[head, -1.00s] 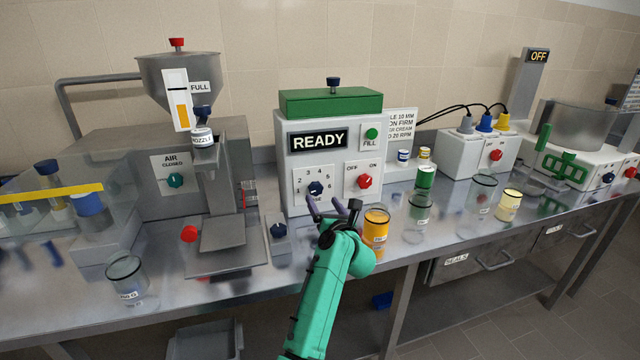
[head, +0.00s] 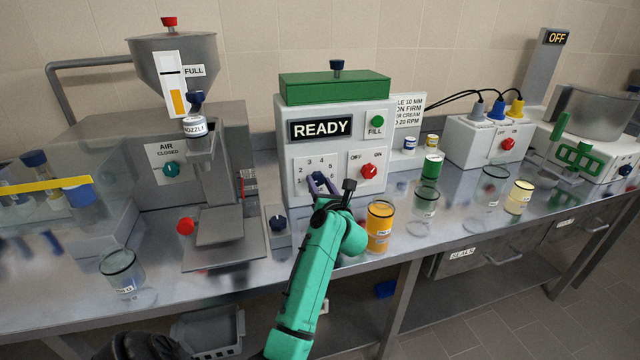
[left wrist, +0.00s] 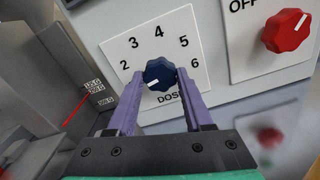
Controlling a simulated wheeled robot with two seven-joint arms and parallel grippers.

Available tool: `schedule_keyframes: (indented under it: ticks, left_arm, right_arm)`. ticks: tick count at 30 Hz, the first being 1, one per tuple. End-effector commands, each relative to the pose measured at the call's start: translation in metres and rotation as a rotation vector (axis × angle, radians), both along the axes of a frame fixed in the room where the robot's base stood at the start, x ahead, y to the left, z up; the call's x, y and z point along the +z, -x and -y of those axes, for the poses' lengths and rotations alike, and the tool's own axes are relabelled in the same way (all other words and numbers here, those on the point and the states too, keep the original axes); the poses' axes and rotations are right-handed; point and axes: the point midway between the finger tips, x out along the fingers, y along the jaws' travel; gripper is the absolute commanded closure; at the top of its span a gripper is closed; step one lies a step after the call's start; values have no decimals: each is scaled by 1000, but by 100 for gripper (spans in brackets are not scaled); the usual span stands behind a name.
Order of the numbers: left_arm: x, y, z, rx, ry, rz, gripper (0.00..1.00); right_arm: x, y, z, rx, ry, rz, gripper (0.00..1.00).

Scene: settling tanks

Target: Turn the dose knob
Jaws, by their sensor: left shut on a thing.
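The dose knob (left wrist: 158,75) is dark blue with a white pointer mark, on a white plate numbered around it. In the left wrist view its mark points to the lower left, below the 2. In the head view the knob (head: 319,177) is partly covered by my gripper, on the front of the white dosing machine (head: 291,160), whose display (head: 320,128) reads READY. My left gripper (left wrist: 160,77) is shut on the knob, one purple finger on each side; it also shows in the head view (head: 322,186). My right gripper is not in view.
A red OFF/ON knob (head: 369,171) is close to the right of the dose plate. An orange jar (head: 380,228) stands near my left wrist. A small box with a dark knob (head: 278,226) and a filling stand (head: 224,255) are to the left.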

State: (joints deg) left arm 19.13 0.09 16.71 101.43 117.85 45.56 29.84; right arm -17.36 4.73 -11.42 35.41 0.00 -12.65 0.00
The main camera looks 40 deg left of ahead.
Motion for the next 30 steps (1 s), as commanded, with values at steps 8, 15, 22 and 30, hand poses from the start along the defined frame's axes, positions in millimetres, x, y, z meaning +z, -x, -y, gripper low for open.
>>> schedule_keyframes:
  ticks: [8, 15, 22, 30]
  left_arm:
    - [5, 0, -1, 2, -60, -89, 100]
    - [6, 1, 0, 2, -159, -236, 100]
    - [6, 1, -1, 2, -264, -385, 100]
    - [3, 1, -1, 2, -354, -512, 100]
  right_arm:
    - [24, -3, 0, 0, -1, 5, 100]
    - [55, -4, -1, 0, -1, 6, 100]
    - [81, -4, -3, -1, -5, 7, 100]
    - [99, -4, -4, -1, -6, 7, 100]
